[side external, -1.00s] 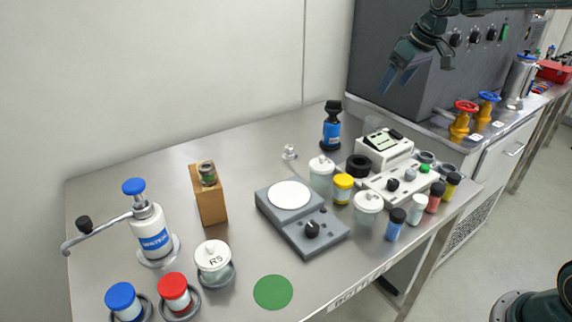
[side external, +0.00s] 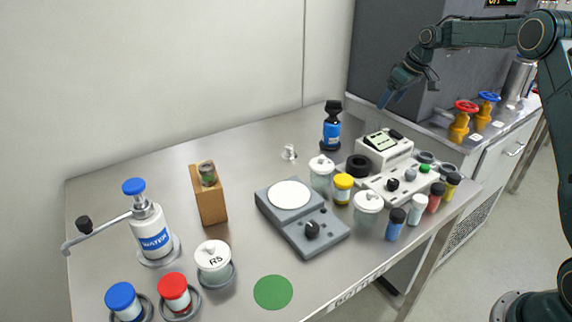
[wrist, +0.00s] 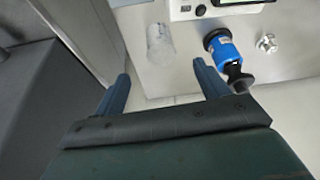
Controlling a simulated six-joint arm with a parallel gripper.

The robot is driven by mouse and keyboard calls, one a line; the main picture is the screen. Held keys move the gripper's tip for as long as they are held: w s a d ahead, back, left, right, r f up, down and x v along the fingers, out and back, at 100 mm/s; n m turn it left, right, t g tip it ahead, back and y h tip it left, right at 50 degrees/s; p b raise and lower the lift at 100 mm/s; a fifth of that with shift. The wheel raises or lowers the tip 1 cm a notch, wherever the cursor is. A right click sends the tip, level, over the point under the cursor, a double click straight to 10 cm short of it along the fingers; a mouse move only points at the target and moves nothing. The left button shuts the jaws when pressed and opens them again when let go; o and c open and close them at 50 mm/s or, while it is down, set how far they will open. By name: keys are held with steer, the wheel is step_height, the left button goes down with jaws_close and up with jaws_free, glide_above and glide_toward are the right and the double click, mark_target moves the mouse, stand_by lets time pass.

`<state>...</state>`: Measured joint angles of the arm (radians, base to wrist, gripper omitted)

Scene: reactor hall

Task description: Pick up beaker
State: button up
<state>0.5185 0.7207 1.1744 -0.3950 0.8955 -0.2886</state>
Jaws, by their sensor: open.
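In the wrist view a clear, empty-looking beaker (wrist: 160,45) stands on the steel table near the front panel of a white device. In the side view I cannot make it out clearly. My gripper (side external: 386,97) is open and empty, above the table's back right area beside the dark cabinet. In the wrist view the two blue fingers of my gripper (wrist: 161,71) are spread apart, with the beaker beyond the gap between their tips. The fingers do not appear to touch anything.
A blue bottle with a black top (side external: 331,128) stands close to the beaker, and a white meter (side external: 384,148) is on its other side. Several jars crowd the right front. A grey cabinet (wrist: 45,100) borders the table. A balance (side external: 303,222) stands mid-table.

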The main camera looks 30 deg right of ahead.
mark_target(371, 128)
steer(key=x, duration=0.8)
steer(key=shift+f, duration=0.1)
steer(key=shift+x, duration=2.6)
steer(key=shift+c, duration=0.2)
steer(key=c, duration=1)
